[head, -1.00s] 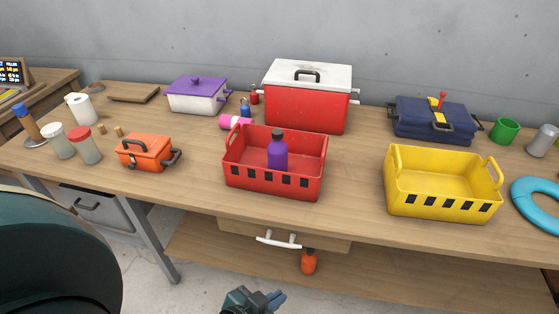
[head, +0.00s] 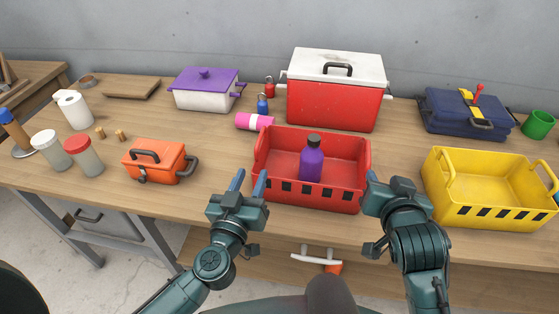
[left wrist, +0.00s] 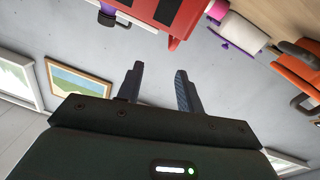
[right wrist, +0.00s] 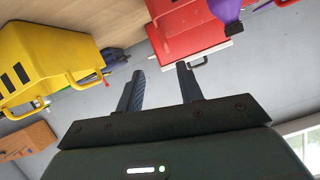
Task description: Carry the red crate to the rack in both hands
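The red crate (head: 315,199) sits upright on the workbench, with a row of black squares along its front. A purple bottle (head: 312,164) with a dark cap stands inside it. My left gripper (head: 249,181) is open and empty just left of the crate's front left corner. My right gripper (head: 373,182) is close to the crate's right end; its fingers are partly hidden in the head view. The right wrist view shows its two fingers (right wrist: 159,82) apart with nothing between them. The left wrist view also shows empty, parted fingers (left wrist: 159,82). I see no rack.
A yellow crate (head: 485,212) stands to the right, and an orange box (head: 155,166) to the left. A red cooler (head: 333,103) and a pink roll (head: 254,121) are behind the red crate. A blue toolbox (head: 465,113) is at the back right.

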